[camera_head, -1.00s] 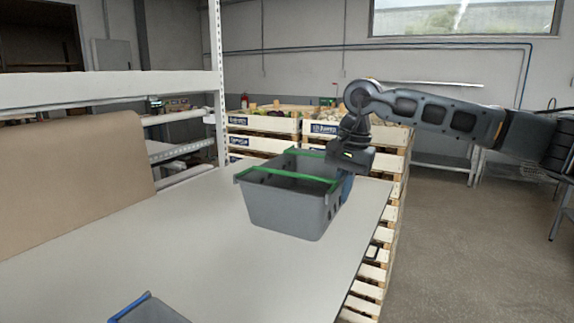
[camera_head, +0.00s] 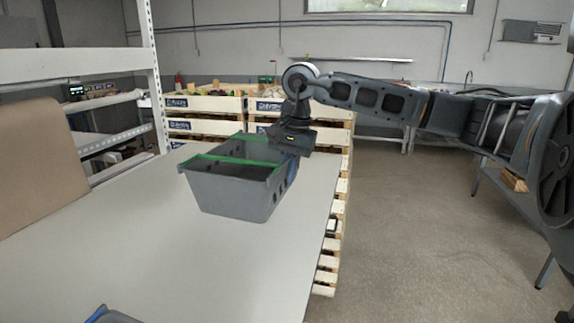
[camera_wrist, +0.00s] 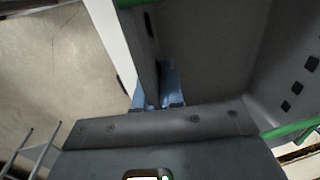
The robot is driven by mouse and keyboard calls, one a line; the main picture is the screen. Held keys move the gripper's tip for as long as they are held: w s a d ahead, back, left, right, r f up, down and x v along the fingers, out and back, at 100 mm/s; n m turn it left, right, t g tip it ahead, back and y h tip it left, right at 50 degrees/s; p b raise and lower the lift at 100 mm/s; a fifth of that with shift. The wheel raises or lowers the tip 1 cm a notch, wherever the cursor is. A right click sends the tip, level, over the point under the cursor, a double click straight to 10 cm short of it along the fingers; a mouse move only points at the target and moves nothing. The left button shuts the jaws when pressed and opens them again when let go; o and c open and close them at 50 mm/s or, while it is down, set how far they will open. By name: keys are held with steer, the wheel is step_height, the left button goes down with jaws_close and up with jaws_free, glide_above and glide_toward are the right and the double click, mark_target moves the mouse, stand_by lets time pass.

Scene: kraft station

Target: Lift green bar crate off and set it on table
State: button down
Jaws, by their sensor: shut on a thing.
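The grey crate with green bars (camera_head: 232,196) is upright and empty in the head view, at the far right part of the pale table (camera_head: 150,240). Whether its base touches the table or hangs just above it I cannot tell. My gripper (camera_head: 291,164) is at the crate's right side wall, its fingers shut on that wall. In the wrist view, the blue fingertips (camera_wrist: 160,92) straddle the wall's edge, and the crate's grey inside (camera_wrist: 210,50) and a green bar (camera_wrist: 290,130) show. The fingers are partly hidden in the head view.
A blue-edged crate (camera_head: 108,317) is cut off at the bottom left. A brown panel (camera_head: 40,165) and white shelf post (camera_head: 152,70) stand left. Wooden crates (camera_head: 205,105) are stacked behind the table. Open floor (camera_head: 400,230) lies right; the table's middle is clear.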

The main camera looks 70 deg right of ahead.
steer(key=shift+f+b, duration=1.05)
steer(key=shift+f, duration=3.45)
steer(key=shift+f+b, duration=0.5)
steer(key=shift+b, duration=0.4)
steer(key=c, duration=1.2)
jaws_free()
steer(key=r, duration=0.2)
steer(key=r+b, duration=0.1)
steer(key=r, duration=0.2)
steer(key=s+r, duration=0.1)
steer(key=r, duration=0.1)
steer(key=shift+s+r, duration=0.1)
steer(key=shift+r, duration=0.25)
